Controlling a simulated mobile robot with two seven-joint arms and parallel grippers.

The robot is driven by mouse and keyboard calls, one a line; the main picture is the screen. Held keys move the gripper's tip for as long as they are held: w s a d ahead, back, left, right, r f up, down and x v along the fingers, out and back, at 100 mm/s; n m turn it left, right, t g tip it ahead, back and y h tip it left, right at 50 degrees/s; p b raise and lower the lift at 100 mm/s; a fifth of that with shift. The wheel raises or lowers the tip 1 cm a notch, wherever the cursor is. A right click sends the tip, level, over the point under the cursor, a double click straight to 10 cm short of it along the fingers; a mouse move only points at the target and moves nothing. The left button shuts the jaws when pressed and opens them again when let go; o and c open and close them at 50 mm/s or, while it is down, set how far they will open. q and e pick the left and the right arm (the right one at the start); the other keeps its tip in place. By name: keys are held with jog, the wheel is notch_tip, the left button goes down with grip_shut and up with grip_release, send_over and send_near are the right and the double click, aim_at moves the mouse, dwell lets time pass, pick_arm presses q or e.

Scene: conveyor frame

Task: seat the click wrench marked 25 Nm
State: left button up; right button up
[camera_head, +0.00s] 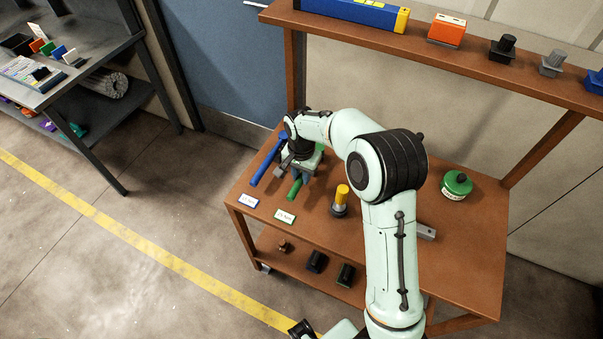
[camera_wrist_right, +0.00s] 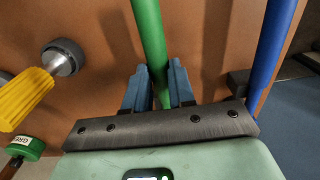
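A green-handled wrench (camera_head: 295,188) lies on the brown workbench behind a small card with green marking (camera_head: 284,216); the card's lettering is too small to read surely. A blue-handled wrench (camera_head: 264,167) lies to its left behind a blue-marked card (camera_head: 248,201). My right gripper (camera_head: 300,174) is over the green wrench and hides part of it. In the right wrist view the green bar (camera_wrist_right: 150,40) runs between the two blue fingers of my right gripper (camera_wrist_right: 158,78), with little or no gap. Whether they press on it is unclear. My left gripper is not seen.
A green round container (camera_head: 456,185) sits farther right, beyond my arm. A raised shelf (camera_head: 440,58) spans the back. A lower shelf (camera_head: 330,291) holds small dark parts.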

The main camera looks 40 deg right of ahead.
jog(key=o, duration=0.5)
jog(key=shift+r, duration=0.1)
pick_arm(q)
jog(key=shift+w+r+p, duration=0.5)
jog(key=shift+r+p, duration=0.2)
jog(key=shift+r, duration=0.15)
pick_arm(e)
notch_tip(320, 180, up, 13)
jog(key=shift+r, duration=0.15)
jog(key=shift+a, duration=0.1)
